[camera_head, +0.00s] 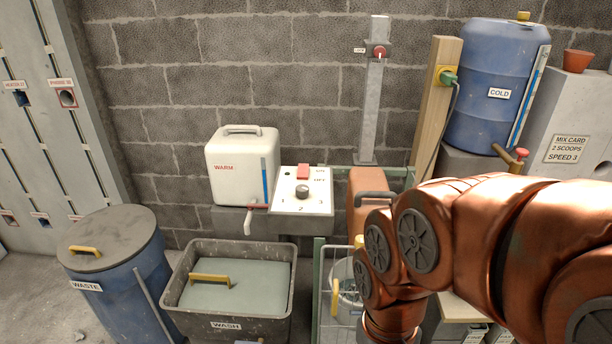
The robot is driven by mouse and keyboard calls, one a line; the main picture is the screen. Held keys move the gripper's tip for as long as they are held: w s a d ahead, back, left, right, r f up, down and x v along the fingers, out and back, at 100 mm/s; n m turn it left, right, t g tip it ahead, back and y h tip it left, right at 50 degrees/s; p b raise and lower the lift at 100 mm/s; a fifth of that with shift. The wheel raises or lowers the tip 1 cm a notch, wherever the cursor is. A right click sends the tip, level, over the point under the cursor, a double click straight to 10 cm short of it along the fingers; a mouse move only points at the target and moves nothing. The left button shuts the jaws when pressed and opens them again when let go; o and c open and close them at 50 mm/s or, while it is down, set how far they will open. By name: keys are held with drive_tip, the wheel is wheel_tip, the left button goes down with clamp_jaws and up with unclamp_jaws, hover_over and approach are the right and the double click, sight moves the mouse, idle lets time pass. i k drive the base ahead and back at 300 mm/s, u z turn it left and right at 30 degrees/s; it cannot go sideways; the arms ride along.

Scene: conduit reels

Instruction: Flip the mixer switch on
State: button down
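A white control box (291,205) stands near the middle, against the block wall. A red switch (303,172) sits at its top, with small ON and OFF lettering to the right. I cannot tell which way the switch is set. Below it is a dark round knob (302,191) with numbers around it. My copper arm reaches in from the right and bends down in front of the area right of the box. My gripper is not in view; the arm runs out of the bottom edge.
A white WARM container (225,167) with a spout stands left of the box. Below are a WASH tub (180,316) and a blue WASTE drum (118,290). A grey post (371,110) bears a red knob (379,52). A blue COLD barrel (490,75) stands right. Space above the box is clear.

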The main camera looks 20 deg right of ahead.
sight(303, 170)
drive_tip(key=k, duration=0.9)
drive_tip(key=u, duration=0.45)
drive_tip(key=i, duration=0.45)
drive_tip(key=u, duration=0.9)
drive_tip(key=i, duration=1.4)
drive_tip(key=z, duration=0.9)
drive_tip(key=i, duration=0.35)
drive_tip(key=z, duration=0.4)
